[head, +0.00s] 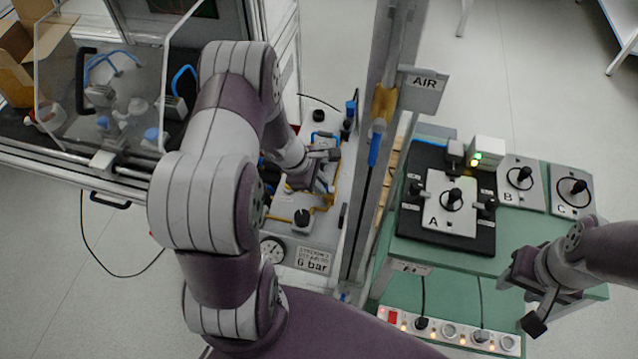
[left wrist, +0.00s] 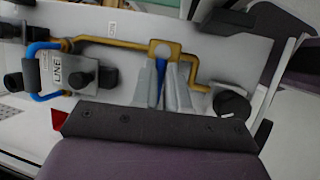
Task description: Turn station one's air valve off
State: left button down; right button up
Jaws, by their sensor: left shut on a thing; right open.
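A white panel (head: 345,195) carries yellow pipework, a gauge (head: 272,250) and a plate (head: 313,259) reading "6 bar". In the left wrist view, a brass valve body (left wrist: 163,48) sits on the yellow pipe, with a blue lever (left wrist: 160,70) pointing towards my wrist. My left gripper (head: 325,180) is at this panel. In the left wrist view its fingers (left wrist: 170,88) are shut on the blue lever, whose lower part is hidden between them. My right gripper (head: 535,290) is open and empty, over the right front of the green table.
An AIR sign (head: 424,82) hangs on a metal post with a yellow fitting (head: 383,105) and blue handle (head: 374,150), right of my left arm. The green table (head: 425,255) holds boxes A, B and C. A power strip (head: 450,330) runs along its front. A clear guard stands left.

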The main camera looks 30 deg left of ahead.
pick_arm(q)
jog(key=c, duration=1.2)
grip_release()
jog(key=shift+d+r, duration=0.1)
jog(key=shift+o, duration=0.3)
jog(key=p+v, duration=0.2)
jog(key=v, duration=1)
jog(key=shift+r, duration=0.3)
jog(key=shift+s, duration=0.1)
